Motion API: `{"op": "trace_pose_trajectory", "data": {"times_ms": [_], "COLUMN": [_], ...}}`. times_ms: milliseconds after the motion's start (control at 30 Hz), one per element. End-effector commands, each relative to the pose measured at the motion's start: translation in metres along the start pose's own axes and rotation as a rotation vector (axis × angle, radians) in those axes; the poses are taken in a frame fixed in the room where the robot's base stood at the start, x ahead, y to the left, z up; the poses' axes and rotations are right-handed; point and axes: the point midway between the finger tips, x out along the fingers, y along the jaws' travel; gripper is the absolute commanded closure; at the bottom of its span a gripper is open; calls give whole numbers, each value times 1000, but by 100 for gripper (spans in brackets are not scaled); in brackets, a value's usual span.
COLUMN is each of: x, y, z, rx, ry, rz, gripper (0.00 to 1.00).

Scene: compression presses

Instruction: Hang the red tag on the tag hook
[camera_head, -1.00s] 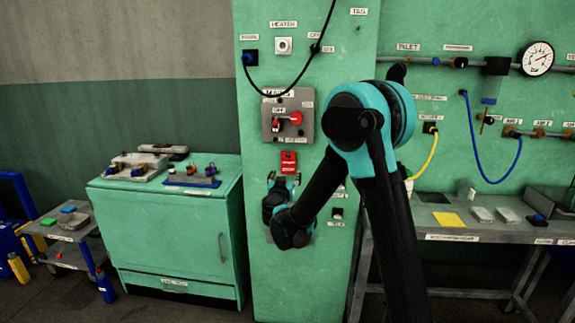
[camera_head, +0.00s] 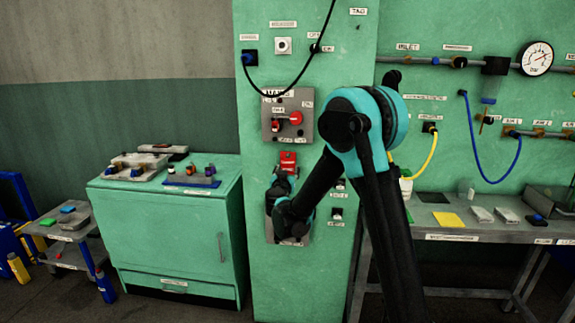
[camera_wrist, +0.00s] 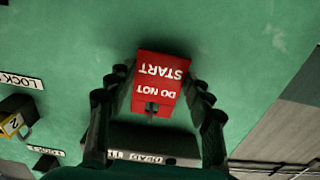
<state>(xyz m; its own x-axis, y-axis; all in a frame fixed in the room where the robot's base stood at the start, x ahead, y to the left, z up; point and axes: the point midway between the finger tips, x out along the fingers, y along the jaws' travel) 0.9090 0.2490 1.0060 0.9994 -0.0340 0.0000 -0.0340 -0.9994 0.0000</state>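The red tag (camera_head: 288,160) is on the green column, just below the grey switch panel. In the wrist view the red tag (camera_wrist: 160,72) reads "DO NOT START", upside down, with a small dark spot near the lettered end. My gripper (camera_wrist: 157,80) has a finger on each side of it, with no clear sign of a squeeze. In the head view my gripper (camera_head: 284,180) is at the tag's lower edge and hides part of it. A label (camera_head: 358,11) reading "TAG" is at the top of the column; I cannot make out the hook.
The grey panel (camera_head: 271,128) with a red rotary switch (camera_head: 295,118) is close above the tag. A black cable (camera_head: 300,78) loops above that. A green cabinet (camera_head: 165,235) stands left, and a grey workbench (camera_head: 455,234) stands right.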

Motion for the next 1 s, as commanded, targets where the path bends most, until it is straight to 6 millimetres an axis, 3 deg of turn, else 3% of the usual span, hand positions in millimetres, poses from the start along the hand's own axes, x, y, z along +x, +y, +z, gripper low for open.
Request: {"op": "trace_pose_trajectory", "data": {"times_ms": [100,1000], "x": [0,0], "y": [0,0], "z": [0,-12], "rx": [0,0], "ry": [0,0], "rz": [0,0], "gripper": [65,65]}}
